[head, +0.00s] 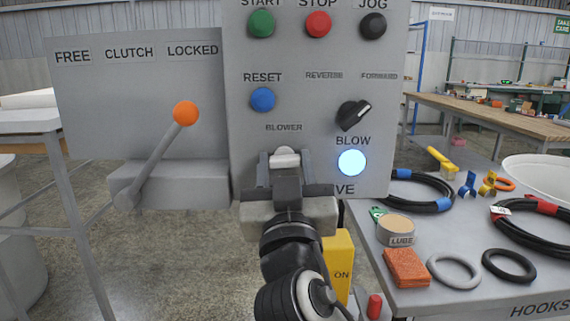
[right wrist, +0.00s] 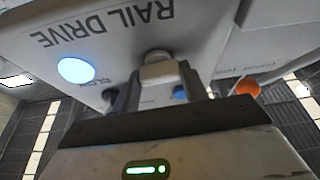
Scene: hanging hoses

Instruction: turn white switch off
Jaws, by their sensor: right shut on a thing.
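The white switch (head: 285,154) sits under the BLOWER label on the grey control panel (head: 318,50). Its upper end shows just above my right gripper (head: 284,166), which comes from below and is shut on it. In the right wrist view the switch (right wrist: 158,72) shows as a pale block between the two fingers (right wrist: 157,88). The fingers hide its lower part, so its exact setting is hard to tell. The round BLOW lamp (head: 352,162) at its right glows light blue; the lamp (right wrist: 76,70) also shows lit in the wrist view. My left gripper is out of view.
A lever with an orange knob (head: 186,113) stands left of the switch. A blue RESET button (head: 263,99) and black selector knob (head: 352,115) lie above. At the right, a grey table (head: 400,280) holds hoses, rings, a sponge and a lube tin.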

